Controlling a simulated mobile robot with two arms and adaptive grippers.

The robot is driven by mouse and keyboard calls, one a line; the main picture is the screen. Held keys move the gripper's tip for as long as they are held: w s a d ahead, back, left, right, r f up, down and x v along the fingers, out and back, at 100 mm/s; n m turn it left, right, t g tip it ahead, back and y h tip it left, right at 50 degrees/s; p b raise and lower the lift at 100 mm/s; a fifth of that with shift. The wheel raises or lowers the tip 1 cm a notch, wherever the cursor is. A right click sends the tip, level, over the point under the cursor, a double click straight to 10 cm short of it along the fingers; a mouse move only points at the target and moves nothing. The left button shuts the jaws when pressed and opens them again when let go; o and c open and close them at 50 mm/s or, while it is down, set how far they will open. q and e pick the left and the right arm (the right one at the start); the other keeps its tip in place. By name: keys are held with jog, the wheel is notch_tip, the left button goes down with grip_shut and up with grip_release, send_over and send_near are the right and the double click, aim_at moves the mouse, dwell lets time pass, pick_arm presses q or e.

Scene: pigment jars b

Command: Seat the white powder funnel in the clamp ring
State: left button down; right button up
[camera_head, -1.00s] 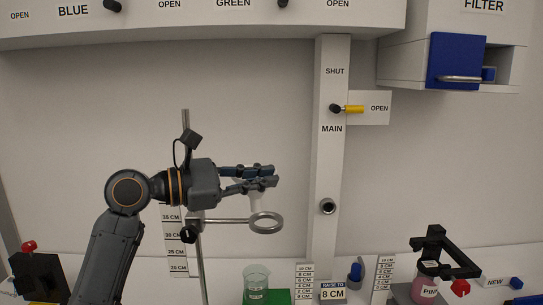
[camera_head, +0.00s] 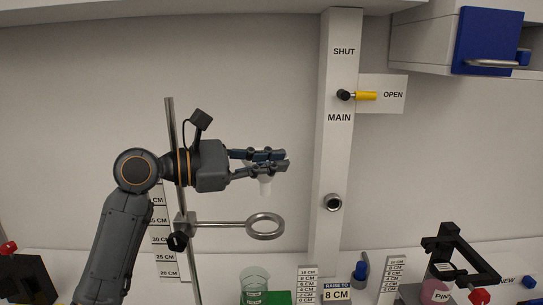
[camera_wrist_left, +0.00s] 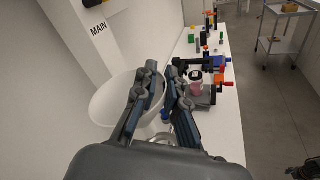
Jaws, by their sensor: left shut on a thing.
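The white powder funnel (camera_head: 265,186) hangs from my left gripper (camera_head: 285,160), its narrow end pointing down. My left gripper is shut on it. In the left wrist view the funnel's wide bowl (camera_wrist_left: 108,103) shows beside the fingers (camera_wrist_left: 166,95). The metal clamp ring (camera_head: 265,236) sits level on its rod and stand, below the funnel. There is a clear gap between the funnel tip and the ring, and the ring looks empty. The fingers cover much of the funnel in the head view. My right gripper is not in view.
The stand's upright rod (camera_head: 171,120) rises just behind my left wrist. A glass beaker (camera_head: 254,283) stands below the ring. The white MAIN column (camera_head: 338,150) with its yellow-handled valve (camera_head: 366,96) is to the right. A pink jar (camera_head: 437,291) sits in a black-framed fixture (camera_head: 462,262).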

aim_at(270, 178)
pick_arm(q)
jog(key=shift+f+b, duration=0.7)
jog(key=shift+f, duration=0.85)
notch_tip(270, 178, down, 2)
jog(key=shift+f+b, duration=0.2)
jog(key=shift+b, duration=0.15)
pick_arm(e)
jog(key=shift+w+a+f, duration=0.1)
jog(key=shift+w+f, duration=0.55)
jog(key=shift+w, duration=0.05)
pick_arm(q)
jog(key=shift+f, duration=0.1)
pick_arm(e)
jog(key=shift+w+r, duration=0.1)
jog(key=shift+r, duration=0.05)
pick_arm(q)
jog(key=shift+p, duration=0.65)
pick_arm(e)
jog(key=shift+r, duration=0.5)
